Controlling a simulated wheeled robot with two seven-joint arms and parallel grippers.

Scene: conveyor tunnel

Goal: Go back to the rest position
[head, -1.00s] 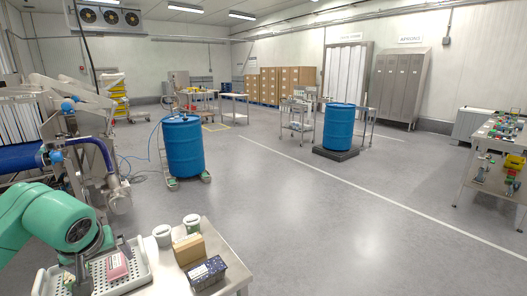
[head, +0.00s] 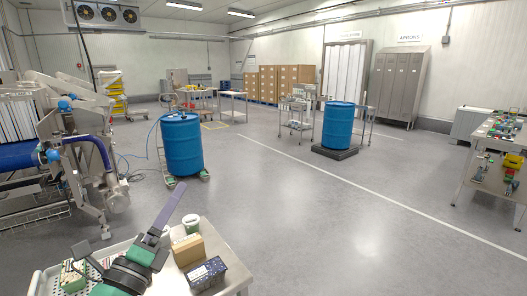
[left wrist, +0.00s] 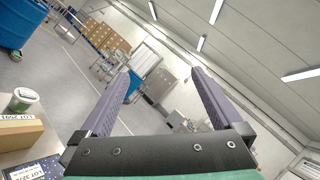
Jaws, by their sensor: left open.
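My left gripper (head: 172,203) is raised above the near table, its purple fingers pointing up and away. In the left wrist view the two fingers (left wrist: 163,74) stand apart with nothing between them. The arm and gripper cover part of the white perforated tray (head: 40,282). A small green-and-white box (head: 73,275) shows in the tray at the left of the wrist. My right gripper is not in view.
Machinery (head: 85,160) stands at left; a blue drum (head: 183,145) stands beyond. The middle floor is open.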

